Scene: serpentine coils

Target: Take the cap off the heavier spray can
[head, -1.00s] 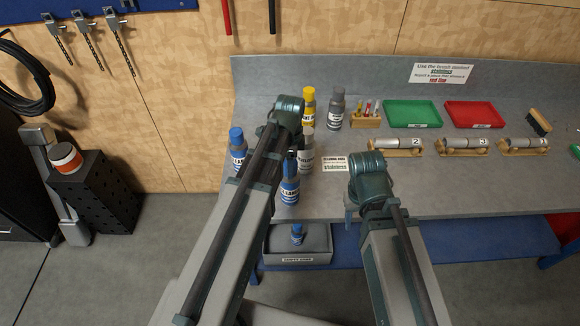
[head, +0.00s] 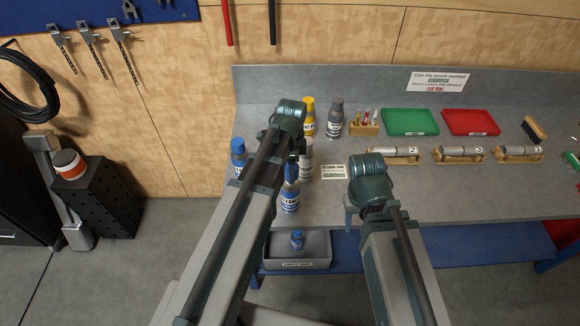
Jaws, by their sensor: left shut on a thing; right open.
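A blue spray can (head: 289,200) with a blue cap stands at the front of the bench, just below my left wrist. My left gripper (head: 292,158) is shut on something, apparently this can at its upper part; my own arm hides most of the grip. A white-labelled can (head: 306,162), a yellow can (head: 308,122) and a grey can (head: 334,122) stand further back. My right gripper (head: 350,216) is open near the bench's front edge, mostly hidden by its wrist, with no can beside it.
A grey bin (head: 297,265) under the bench holds a small blue item (head: 297,239). A small sign (head: 334,172) lies on the bench. Green (head: 410,121) and red (head: 472,122) trays, silver cylinders on wooden stands (head: 394,155) and a brush (head: 534,129) lie to the right.

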